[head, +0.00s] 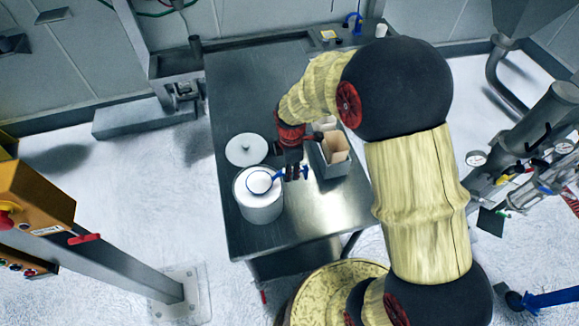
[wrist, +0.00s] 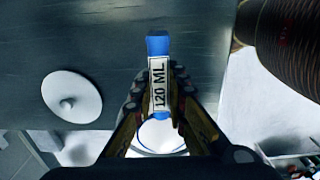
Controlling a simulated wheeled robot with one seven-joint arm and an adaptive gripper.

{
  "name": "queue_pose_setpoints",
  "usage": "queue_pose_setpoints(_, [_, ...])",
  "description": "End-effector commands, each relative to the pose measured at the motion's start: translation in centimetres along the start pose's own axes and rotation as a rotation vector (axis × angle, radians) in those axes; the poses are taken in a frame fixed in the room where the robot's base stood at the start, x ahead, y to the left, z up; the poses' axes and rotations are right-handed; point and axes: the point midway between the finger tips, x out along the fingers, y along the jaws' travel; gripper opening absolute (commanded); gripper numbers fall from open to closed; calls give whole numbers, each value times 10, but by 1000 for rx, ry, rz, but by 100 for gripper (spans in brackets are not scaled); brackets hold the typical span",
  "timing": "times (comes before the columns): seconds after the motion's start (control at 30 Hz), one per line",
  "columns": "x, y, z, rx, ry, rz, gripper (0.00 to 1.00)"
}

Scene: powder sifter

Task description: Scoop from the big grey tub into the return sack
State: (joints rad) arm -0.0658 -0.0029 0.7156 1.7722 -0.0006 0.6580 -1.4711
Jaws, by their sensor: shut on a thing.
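My gripper (head: 291,173) is shut on the blue handle of a scoop (head: 260,181). In the wrist view, the handle (wrist: 158,86) carries a "120 ML" label and stands between the fingers. The scoop's round white bowl with a blue rim is over the mouth of the big pale grey tub (head: 260,209); how deep it sits and what it holds cannot be told. The tub stands at the table's front left. An open brown paper sack (head: 335,147) stands in a grey holder to the right, partly hidden by my arm; whether it is the return sack is unclear.
The round lid with a knob (head: 246,149) lies on the steel table (head: 232,95) behind the tub; it also shows in the wrist view (wrist: 72,96). The holder (head: 342,172) is close to my gripper's right. The table's front right and back left are bare.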

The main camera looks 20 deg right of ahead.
Motion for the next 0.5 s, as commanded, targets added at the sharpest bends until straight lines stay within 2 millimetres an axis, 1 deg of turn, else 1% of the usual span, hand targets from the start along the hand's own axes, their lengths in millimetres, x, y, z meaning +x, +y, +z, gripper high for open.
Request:
queue_pose_setpoints(0.17, [-1, -11, 0, 0, 0, 1, 0])
queue_pose_setpoints(0.2, [-6, -10, 0, 0, 0, 1, 0])
queue_pose_setpoints(0.5, [-25, -10, 0, 0, 0, 1, 0])
